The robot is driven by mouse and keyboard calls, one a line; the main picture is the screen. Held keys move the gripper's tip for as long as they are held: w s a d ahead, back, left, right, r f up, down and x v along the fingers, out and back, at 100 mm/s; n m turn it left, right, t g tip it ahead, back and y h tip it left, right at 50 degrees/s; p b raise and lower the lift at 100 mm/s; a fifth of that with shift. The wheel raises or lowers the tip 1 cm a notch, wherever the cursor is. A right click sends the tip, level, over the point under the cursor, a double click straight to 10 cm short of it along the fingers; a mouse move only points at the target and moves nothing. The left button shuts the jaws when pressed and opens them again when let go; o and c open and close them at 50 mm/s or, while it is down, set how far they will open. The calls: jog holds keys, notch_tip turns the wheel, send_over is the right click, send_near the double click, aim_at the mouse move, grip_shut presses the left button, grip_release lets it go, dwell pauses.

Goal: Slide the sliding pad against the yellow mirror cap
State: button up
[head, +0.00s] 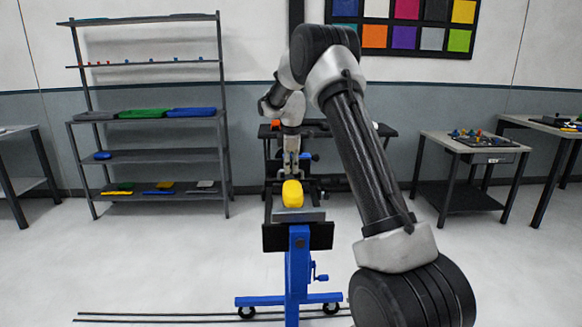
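The yellow mirror cap (292,194) sits upright on top of a blue wheeled stand (299,260), at the middle of the head view. My gripper (291,172) points down just behind or above the cap. It is small in the picture, and I cannot tell whether it touches the cap, whether it is open or shut, or whether it holds anything. I cannot make out the sliding pad for sure. A flat grey plate (299,216) lies at the front of the stand's top, just below the cap.
A shelf rack (150,157) with coloured flat pieces stands at left. A dark workbench (345,132) is behind the stand. A side table (465,143) with small coloured items is at right. Open floor surrounds the stand. My arm covers part of the right centre.

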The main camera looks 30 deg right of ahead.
jog(key=shift+o, duration=0.4)
notch_tip(320, 180, up, 12)
jog(key=s, duration=0.2)
jog(key=shift+a, duration=0.45)
jog(key=shift+f, duration=0.1)
